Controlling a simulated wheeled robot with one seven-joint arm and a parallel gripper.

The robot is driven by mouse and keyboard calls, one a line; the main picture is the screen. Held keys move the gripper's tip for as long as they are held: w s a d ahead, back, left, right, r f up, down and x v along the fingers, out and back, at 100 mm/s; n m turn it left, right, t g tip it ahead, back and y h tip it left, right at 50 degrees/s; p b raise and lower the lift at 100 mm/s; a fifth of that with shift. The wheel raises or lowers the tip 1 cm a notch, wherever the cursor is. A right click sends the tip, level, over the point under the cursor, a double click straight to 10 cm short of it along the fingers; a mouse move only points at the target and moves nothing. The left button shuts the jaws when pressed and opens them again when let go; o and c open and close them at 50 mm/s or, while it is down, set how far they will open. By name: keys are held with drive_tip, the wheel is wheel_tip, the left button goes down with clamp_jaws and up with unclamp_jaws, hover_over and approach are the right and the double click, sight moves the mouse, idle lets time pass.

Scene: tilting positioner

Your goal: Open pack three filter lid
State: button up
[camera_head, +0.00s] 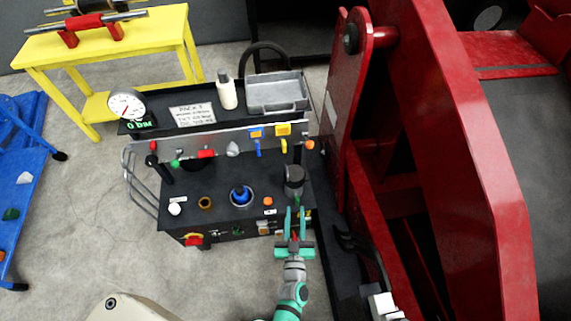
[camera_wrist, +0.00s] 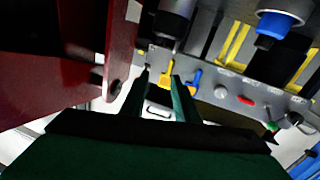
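The power pack (camera_head: 222,206) is a black unit whose label (camera_head: 194,115) appears to read "PACK 3". A dark grey cylinder (camera_head: 294,178), apparently the filter, stands at its right end. In the wrist view a dark cylinder (camera_wrist: 174,20) is at the top, seemingly the same one. No separate lid edge can be made out. A blue-capped round fitting (camera_head: 240,194) sits mid-deck; a blue-topped part also shows in the wrist view (camera_wrist: 281,20). My gripper (camera_head: 295,212) is open and empty, its teal fingers apart at the front right edge, just below the cylinder.
Coloured levers, including blue (camera_head: 258,147) and yellow (camera_head: 284,146), line the panel behind. A gauge (camera_head: 127,106) reading 0 bar, a white bottle (camera_head: 227,92) and a grey tray (camera_head: 277,92) are on the shelf. A red steel frame (camera_head: 455,120) stands close on the right.

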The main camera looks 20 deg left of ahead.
sight(286, 164)
drive_tip(key=w+a+n+y, duration=0.1)
drive_tip(key=w+a, duration=0.3)
drive_tip(key=w, duration=0.2)
drive_tip(key=w+a+f+n+g+y, duration=0.1)
drive_tip(key=w+a, duration=0.3)
drive_tip(key=w, duration=0.2)
drive_tip(key=w+a+f+y, duration=0.1)
drive_tip(key=w+a, duration=0.3)
drive_tip(key=w, duration=0.3)
drive_tip(key=shift+a+f+n+g, duration=0.2)
drive_tip(key=shift+a+n+g, duration=0.1)
drive_tip(key=shift+n, duration=0.1)
clamp_jaws()
